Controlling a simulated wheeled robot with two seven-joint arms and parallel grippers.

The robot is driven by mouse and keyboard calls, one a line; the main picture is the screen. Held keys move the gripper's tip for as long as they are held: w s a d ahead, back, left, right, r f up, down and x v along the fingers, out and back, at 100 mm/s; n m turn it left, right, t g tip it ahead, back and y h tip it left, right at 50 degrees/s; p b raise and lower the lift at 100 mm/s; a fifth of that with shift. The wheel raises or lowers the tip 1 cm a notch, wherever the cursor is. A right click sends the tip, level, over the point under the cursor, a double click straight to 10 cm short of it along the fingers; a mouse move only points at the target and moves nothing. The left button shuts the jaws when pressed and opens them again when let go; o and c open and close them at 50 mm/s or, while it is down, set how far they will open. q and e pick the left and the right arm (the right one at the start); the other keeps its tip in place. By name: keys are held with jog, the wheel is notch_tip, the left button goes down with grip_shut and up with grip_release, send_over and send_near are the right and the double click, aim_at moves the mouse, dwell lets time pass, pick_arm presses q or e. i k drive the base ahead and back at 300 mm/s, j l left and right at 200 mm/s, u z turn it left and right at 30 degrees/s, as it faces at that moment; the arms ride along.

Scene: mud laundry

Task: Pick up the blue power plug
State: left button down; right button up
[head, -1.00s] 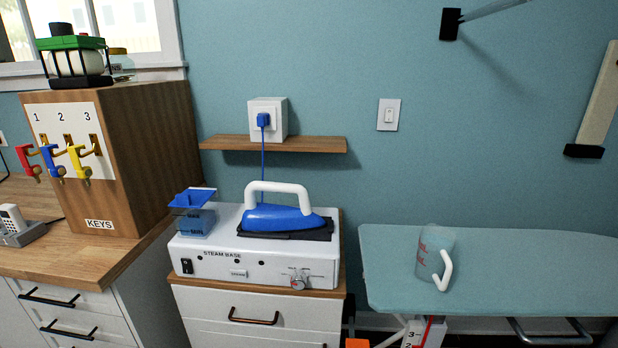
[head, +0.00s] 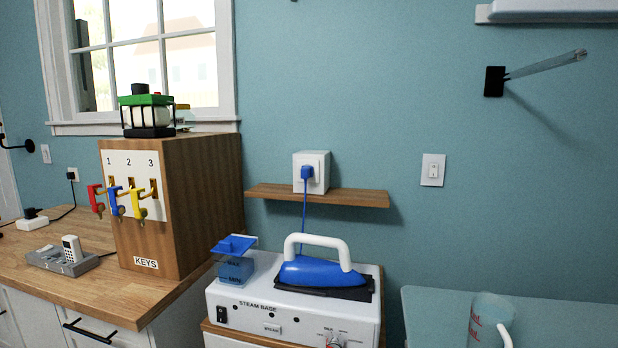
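The blue power plug (head: 307,173) sits in the front of a white socket box (head: 324,160) on a small wooden wall shelf (head: 350,197). Its blue cord (head: 304,215) hangs down in front of the shelf and passes behind the iron. The blue iron (head: 312,271) with a white handle rests on a dark plate on top of the white steam base (head: 250,303). Neither of my grippers shows in the head view.
A wooden key cabinet (head: 185,180) with red, blue and yellow keys stands on the left counter (head: 100,290). A blue water tank (head: 235,266) sits on the steam base. An ironing board (head: 560,320) with a measuring cup (head: 488,318) is at lower right.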

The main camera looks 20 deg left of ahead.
aim_at(306, 171)
jog(key=i+l+z, duration=0.1)
jog(key=i+l, duration=0.2)
jog(key=l, duration=0.15)
jog(key=i+l+z, duration=0.1)
jog(key=i+l, duration=0.25)
